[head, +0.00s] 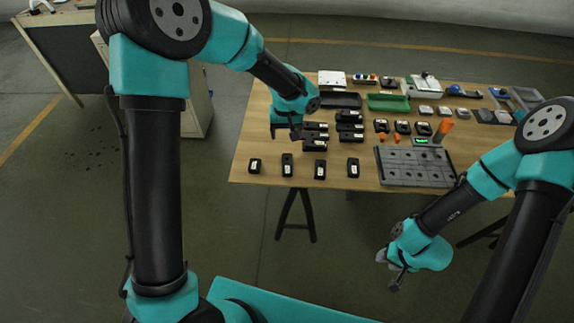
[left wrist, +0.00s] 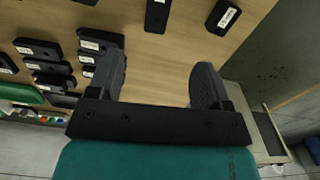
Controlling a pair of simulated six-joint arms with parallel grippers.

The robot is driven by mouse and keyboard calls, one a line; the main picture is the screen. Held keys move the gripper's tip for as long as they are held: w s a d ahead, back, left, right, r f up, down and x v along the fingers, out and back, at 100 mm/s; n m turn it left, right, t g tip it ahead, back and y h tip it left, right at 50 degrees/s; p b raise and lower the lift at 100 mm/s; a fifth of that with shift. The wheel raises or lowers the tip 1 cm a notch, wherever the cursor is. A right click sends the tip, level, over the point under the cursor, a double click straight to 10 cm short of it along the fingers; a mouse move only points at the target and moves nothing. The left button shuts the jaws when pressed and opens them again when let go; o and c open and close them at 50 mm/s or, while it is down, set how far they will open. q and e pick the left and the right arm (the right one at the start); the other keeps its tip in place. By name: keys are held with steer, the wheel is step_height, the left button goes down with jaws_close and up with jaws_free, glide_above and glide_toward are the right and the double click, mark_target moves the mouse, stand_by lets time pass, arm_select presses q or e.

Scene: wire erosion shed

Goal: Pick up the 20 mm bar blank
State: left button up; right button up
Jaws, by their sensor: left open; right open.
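Several dark bar blanks with white labels lie on the wooden table; the labels are too small to read, so I cannot tell which is the 20 mm one. A front row holds blanks at the far left (head: 254,165), centre left (head: 287,165), centre right (head: 320,169) and right (head: 353,167). More blanks (head: 350,127) lie in a group behind. My left gripper (head: 285,130) is open and empty above the table, left of that group. In the left wrist view, blanks (left wrist: 157,15) lie beyond its open fingers (left wrist: 157,82). My right gripper (head: 388,272) is open and empty, off the table's front edge.
A grey plate with holes (head: 415,180) lies right of the blanks, with orange pieces (head: 443,129) near its back edge. A green tray (head: 388,103) and a dark tray (head: 340,100) lie behind. Bare wood (head: 255,135) is free at the table's left.

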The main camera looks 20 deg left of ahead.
arm_select(q)
glide_above(287, 163)
step_height(287, 163, down, 9)
steer(key=shift+a+r, duration=0.15)
steer(key=shift+f, duration=0.5)
steer(key=shift+d+f, duration=0.2)
steer(key=shift+f, duration=2.4)
steer(key=shift+c, duration=0.3)
jaws_close()
